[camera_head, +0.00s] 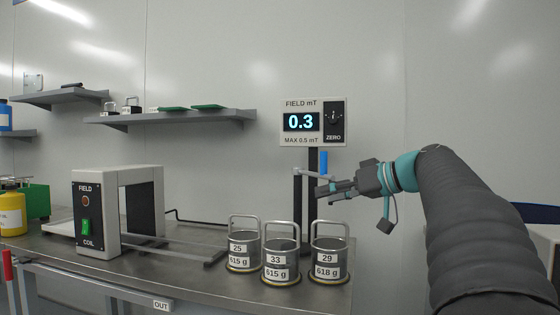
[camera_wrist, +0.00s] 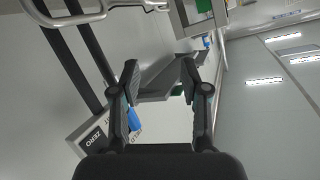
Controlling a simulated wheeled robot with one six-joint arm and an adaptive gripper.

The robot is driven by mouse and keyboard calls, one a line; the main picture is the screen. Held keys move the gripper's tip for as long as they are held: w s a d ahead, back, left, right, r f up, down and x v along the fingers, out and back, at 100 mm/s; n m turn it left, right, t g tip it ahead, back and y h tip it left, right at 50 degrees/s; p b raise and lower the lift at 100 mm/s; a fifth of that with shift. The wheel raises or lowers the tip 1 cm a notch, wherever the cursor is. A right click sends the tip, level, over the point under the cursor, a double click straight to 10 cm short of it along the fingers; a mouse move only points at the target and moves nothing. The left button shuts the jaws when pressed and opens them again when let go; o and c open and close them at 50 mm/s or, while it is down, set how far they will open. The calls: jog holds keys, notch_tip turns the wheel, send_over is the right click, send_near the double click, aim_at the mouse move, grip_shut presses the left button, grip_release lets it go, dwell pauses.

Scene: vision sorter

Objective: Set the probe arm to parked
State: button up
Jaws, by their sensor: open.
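The field meter (camera_head: 313,122) stands on a dark post and reads 0.3 mT, with a small ZERO knob beside the display. Below it, a thin light-grey bar, which looks like the probe arm (camera_head: 309,174), sticks out to the right. An upright blue piece (camera_head: 323,162) is at its right side. My gripper (camera_head: 322,188) is open just below and in front of the bar, pointing left. In the wrist view my gripper (camera_wrist: 158,72) shows spread fingers, with the blue piece (camera_wrist: 134,120) partly hidden beside the left finger. I cannot tell whether they touch.
Three handled canisters (camera_head: 275,262) stand below my gripper at the bench's front. The field coil (camera_head: 115,212) stands at the left, with rails running toward the canisters. A wall shelf (camera_head: 180,119) holds small items. A yellow bottle (camera_head: 12,210) is at the far left.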

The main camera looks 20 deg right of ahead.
aim_at(324, 174)
jog(key=d+r+n+t+y, duration=0.2)
jog(key=d+r+n+t, duration=0.15)
jog(key=d+r, duration=0.6)
jog(key=shift+n+g, duration=0.25)
jog(key=shift+g, duration=0.2)
jog(key=x, duration=0.4)
jog(key=f+p+x, duration=0.1)
jog(key=x, duration=0.7)
jog(key=shift+w+d+f+p, duration=0.25)
jog(key=shift+w+d+p, duration=0.05)
jog(key=shift+w+d, duration=0.1)
jog(key=shift+c, duration=0.2)
grip_shut()
